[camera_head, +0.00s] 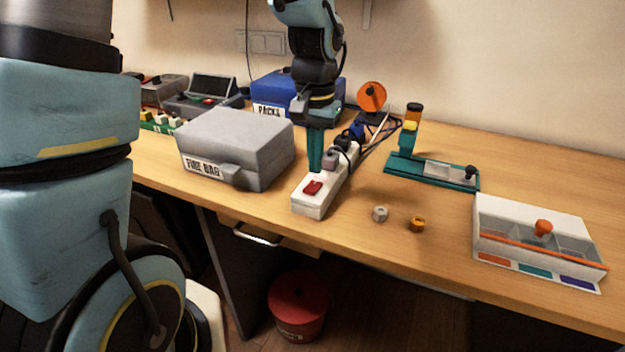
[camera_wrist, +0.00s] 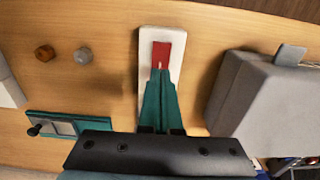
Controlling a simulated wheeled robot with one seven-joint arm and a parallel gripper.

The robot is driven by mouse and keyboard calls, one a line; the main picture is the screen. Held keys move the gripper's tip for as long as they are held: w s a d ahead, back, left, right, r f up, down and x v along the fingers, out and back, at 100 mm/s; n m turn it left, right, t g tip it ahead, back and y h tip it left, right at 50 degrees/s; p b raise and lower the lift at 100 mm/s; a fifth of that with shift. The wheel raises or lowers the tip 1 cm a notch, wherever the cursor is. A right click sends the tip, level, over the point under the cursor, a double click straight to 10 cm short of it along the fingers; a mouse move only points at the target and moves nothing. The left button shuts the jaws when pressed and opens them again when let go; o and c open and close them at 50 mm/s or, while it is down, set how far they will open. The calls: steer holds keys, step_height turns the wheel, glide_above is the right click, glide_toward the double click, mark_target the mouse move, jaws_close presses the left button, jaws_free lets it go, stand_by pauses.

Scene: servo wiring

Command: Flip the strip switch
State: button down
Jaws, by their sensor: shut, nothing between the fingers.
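A white power strip (camera_head: 325,190) lies on the table with black plugs and cables at its far end. Its red switch (camera_head: 312,188) is at the near end; it also shows in the wrist view (camera_wrist: 162,52). My gripper (camera_head: 316,172) points down over the strip, with its teal fingers closed together and empty. In the wrist view the fingertips (camera_wrist: 159,70) overlap the lower part of the red switch. I cannot tell whether they touch it. The fingers hide part of the strip.
A grey fire bag box (camera_head: 235,140) stands close left of the strip. A grey nut (camera_head: 380,213) and a brass nut (camera_head: 417,224) lie to the right. Further right are a teal fixture (camera_head: 400,168) and a white sorting tray (camera_head: 535,215). A blue case (camera_head: 275,90) stands behind.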

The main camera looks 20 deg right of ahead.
mark_target(314, 183)
step_height(314, 183, up, 4)
steer(key=p, duration=0.3)
steer(key=shift+r, duration=0.2)
steer(key=shift+a, duration=0.1)
